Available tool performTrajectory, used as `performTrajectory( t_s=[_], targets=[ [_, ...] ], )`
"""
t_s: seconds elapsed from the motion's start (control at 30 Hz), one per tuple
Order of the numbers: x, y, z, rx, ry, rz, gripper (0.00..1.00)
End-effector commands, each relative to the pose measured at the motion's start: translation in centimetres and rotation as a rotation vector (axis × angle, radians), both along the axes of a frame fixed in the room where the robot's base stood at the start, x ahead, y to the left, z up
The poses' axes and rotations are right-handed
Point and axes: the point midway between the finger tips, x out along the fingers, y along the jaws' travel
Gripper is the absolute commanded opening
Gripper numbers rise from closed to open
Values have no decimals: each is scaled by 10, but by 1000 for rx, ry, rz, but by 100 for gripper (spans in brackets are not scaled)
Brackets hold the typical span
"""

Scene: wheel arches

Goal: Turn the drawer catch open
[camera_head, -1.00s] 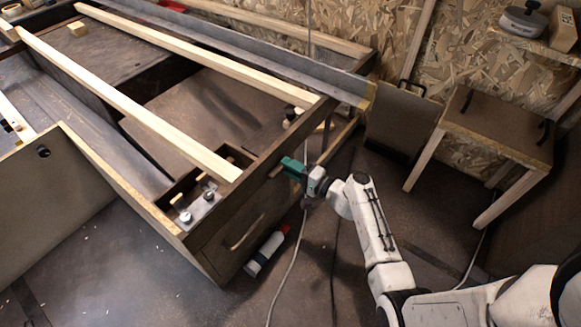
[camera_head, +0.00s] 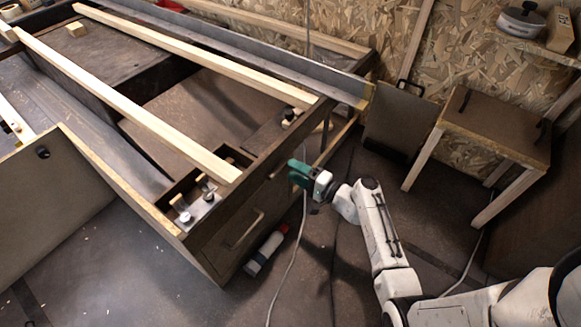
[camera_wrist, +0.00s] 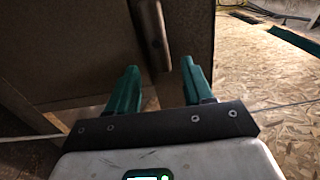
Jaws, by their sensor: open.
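The drawer catch, a brown bar (camera_wrist: 151,35), shows in the wrist view against the dark drawer front, its lower end between the lines of my two fingers. In the head view a small piece of it shows (camera_head: 278,171) on the upper right of the drawer front (camera_head: 222,240), left of my gripper. My gripper (camera_head: 297,172) has green fingers and is beside that front. In the wrist view my gripper (camera_wrist: 158,72) is open and empty, its fingertips on either side of the bar's lower end. I cannot tell whether either finger touches it.
A drawer pull (camera_head: 244,230) is lower on the same front. A red-and-white bottle (camera_head: 265,252) lies on the floor below. A cable hangs beside my gripper. A brown stool (camera_head: 495,125) stands to the right. Wooden rails (camera_head: 130,105) run across the open frame.

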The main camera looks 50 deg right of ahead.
Motion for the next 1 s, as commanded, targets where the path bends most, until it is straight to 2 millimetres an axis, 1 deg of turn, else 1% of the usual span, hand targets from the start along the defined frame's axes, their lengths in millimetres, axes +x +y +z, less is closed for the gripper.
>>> performTrajectory(
  t_s=[0.03, 0.2, 0.3, 0.43, 0.6, 1.0],
  targets=[
    [-12, -1, 2, 0, 2, -3, 51],
    [-45, -2, 2, 2, 2, -3, 51],
    [-61, -2, 1, 0, 2, -2, 51],
    [-76, -3, 1, 0, 1, -1, 51],
    [-83, -3, 0, 1, 0, -2, 51],
    [-83, -3, 0, 0, 0, -1, 51]
  ],
)
